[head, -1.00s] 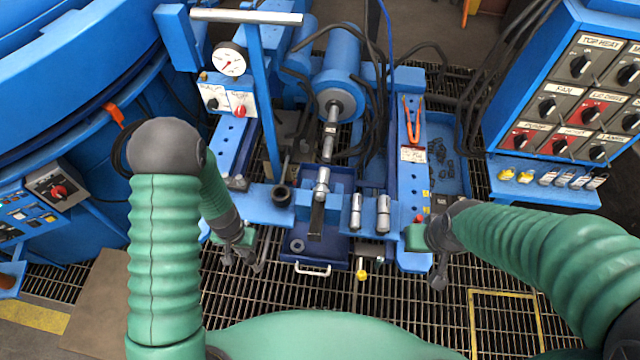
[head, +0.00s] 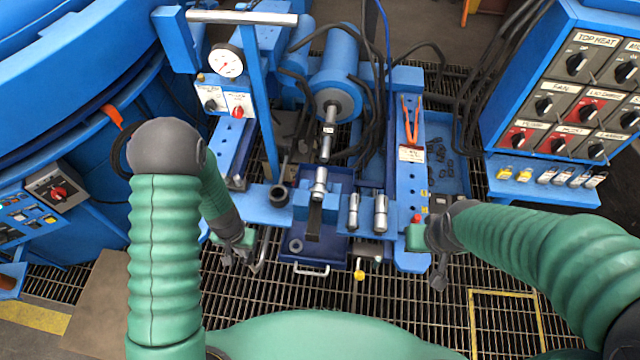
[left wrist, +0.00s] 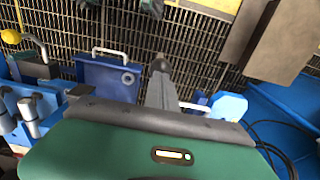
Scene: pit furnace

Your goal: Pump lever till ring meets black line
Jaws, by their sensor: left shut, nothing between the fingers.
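My left gripper (head: 234,259) is shut and empty, low over the grating at the left of the blue press bench (head: 262,207). In the left wrist view its dark fingers (left wrist: 159,68) point past the small blue drawer. A slim dark rod (head: 286,165) rises by a black round socket (head: 279,196); I cannot tell if it is the pump lever. A pale horizontal bar (head: 242,17) tops a blue upright. A blue cylinder (head: 336,92) has a metal rod (head: 329,130) with a small label. I cannot make out the ring or black line. My right gripper (head: 439,273) hangs near the bench's right front; its jaws are unclear.
A dial gauge (head: 226,62) stands above two labelled knobs. A blue drawer with a pale handle (head: 311,270) and a yellow knob (head: 359,275) stick out in front. A switch cabinet (head: 562,100) stands right, a round blue furnace wall (head: 60,110) left. Open grating lies in front.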

